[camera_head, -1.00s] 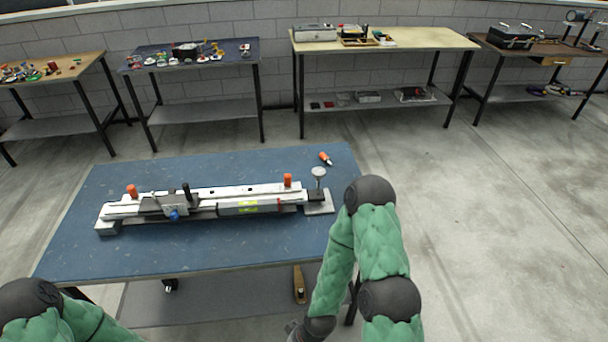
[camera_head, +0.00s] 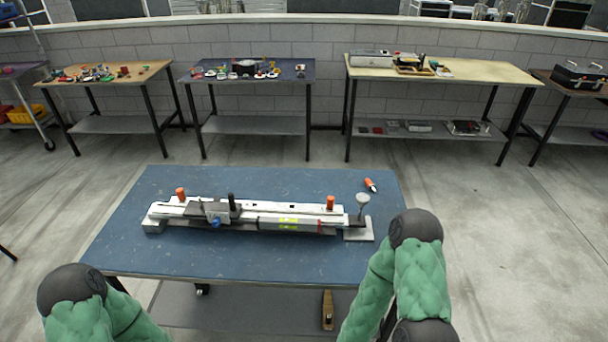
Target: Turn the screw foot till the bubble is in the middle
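A long white and grey rail device (camera_head: 270,211) lies on the blue table. A level with a yellow-green vial (camera_head: 289,221) sits along its front right part; the bubble is too small to make out. At the right end, the screw foot with its pale round knob (camera_head: 362,199) stands upright over a grey plate (camera_head: 358,234). My green arms show at the lower left and lower right, but both grippers are out of the picture. Neither arm visibly touches the device.
The blue table (camera_head: 180,265) has clear surface around the device. An orange-handled tool (camera_head: 370,185) lies near its back right. Orange knobs (camera_head: 330,202) stand up on the rail. Several benches with items (camera_head: 440,72) line the back wall; open floor lies between.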

